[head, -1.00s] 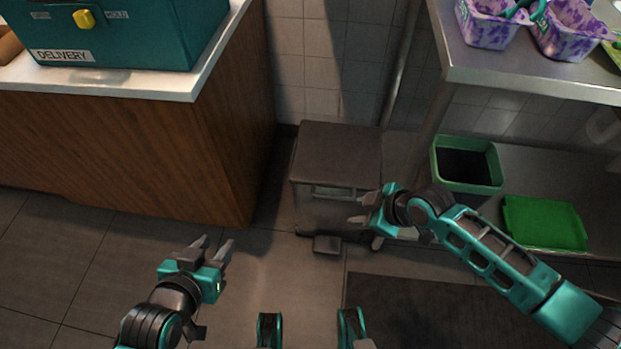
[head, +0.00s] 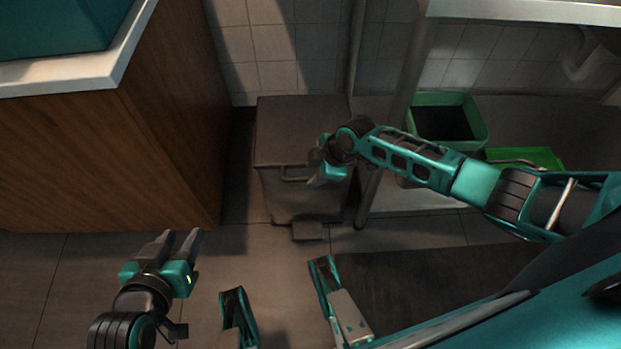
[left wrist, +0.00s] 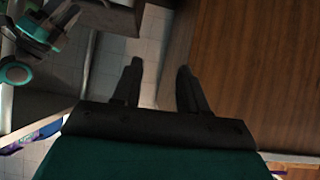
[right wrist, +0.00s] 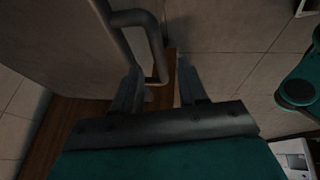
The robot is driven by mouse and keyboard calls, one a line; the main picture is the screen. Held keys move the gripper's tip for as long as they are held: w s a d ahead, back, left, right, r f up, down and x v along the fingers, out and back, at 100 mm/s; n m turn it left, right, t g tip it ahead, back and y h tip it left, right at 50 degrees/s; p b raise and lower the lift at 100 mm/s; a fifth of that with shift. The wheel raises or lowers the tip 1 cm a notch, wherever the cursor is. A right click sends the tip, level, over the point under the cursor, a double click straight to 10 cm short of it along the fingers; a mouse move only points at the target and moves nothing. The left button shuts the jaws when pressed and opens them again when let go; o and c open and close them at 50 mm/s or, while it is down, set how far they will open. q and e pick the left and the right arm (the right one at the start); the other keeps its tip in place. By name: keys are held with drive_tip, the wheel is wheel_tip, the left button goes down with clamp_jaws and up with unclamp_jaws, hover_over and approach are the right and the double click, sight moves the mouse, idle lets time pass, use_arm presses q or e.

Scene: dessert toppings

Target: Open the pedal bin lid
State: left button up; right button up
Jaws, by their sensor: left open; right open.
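The pedal bin (head: 305,195) is a grey box between the wooden counter and the steel table. Its flat dark lid (head: 300,125) is shut. A bar handle (head: 290,180) sits on its front, and a small pedal (head: 308,231) sticks out at floor level. My right gripper (head: 315,182) is at the bin's front right, partly hidden by its own wrist. In the right wrist view the handle (right wrist: 157,45) reaches down close to the open fingers (right wrist: 163,78); I cannot tell whether they touch. My left gripper (head: 182,238) is open and empty, left of the bin, over the floor.
The wooden counter (head: 170,120) stands close on the bin's left. A dark mat (head: 420,290) lies in front.

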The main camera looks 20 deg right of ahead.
drive_tip(key=shift+b+x, duration=0.45)
drive_tip(key=shift+x, duration=0.95)
drive_tip(key=shift+c, duration=0.2)
clamp_jaws()
